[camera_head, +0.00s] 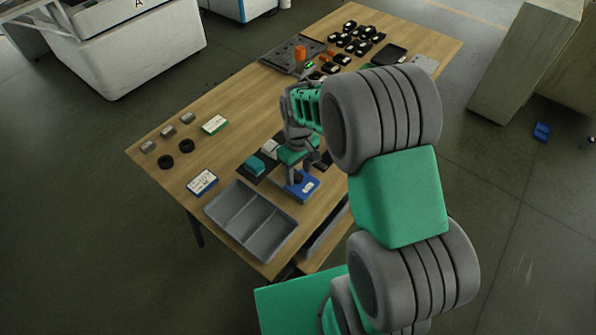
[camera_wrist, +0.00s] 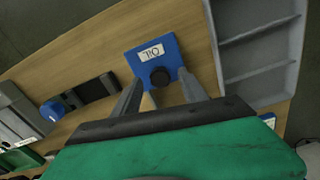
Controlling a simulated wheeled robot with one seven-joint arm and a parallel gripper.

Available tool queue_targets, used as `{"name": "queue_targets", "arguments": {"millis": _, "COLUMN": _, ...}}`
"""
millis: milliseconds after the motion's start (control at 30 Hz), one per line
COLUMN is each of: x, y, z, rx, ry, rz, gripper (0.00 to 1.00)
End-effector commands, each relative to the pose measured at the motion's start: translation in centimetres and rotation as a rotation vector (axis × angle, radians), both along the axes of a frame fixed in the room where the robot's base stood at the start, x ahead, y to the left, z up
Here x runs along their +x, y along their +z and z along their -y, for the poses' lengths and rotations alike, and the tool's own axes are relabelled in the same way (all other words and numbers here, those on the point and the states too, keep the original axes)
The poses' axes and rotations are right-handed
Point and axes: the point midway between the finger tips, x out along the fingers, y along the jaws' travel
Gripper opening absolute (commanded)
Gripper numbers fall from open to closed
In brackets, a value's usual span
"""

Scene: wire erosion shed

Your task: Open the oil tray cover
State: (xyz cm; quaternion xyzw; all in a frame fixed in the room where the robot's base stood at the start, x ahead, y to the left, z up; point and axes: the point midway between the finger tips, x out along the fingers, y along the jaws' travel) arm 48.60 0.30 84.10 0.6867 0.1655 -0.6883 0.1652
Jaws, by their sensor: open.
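The oil tray cover is a blue piece with a white label reading OIL and a black round knob. It sits on the table's near part in the head view (camera_head: 309,191) and at the upper middle of the wrist view (camera_wrist: 143,47). My gripper (camera_wrist: 160,77) is open, and its two grey fingers appear on either side of the black knob (camera_wrist: 159,79). I cannot tell whether they touch it. In the head view my gripper (camera_head: 297,168) is just above the cover, partly hiding it. The tray under the cover is hidden.
A grey divided bin (camera_head: 250,222) stands close to the left of the cover. A teal block (camera_head: 254,165) on a dark mat is behind it. A labelled card (camera_head: 202,182), black rings (camera_head: 166,162) and small grey blocks lie further left. Wood between these is clear.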

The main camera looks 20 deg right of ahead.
Motion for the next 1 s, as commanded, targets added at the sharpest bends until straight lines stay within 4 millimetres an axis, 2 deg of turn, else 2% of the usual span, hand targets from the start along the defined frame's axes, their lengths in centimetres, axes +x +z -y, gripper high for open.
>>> {"name": "queue_targets", "arguments": {"millis": 100, "x": -0.01, "y": -0.85, "z": -0.03, "rx": 0.000, "ry": 0.000, "rz": 0.000, "gripper": 0.51}}
{"name": "queue_targets", "arguments": {"millis": 333, "x": 0.03, "y": -0.95, "z": -0.04, "rx": 0.000, "ry": 0.000, "rz": 0.002, "gripper": 0.51}}
{"name": "queue_targets", "arguments": {"millis": 900, "x": 0.03, "y": -0.91, "z": -0.05, "rx": 0.000, "ry": 0.000, "rz": 0.002, "gripper": 0.04}}
{"name": "queue_targets", "arguments": {"millis": 1000, "x": 0.03, "y": -0.91, "z": -0.05, "rx": 0.000, "ry": 0.000, "rz": 0.002, "gripper": 0.00}}
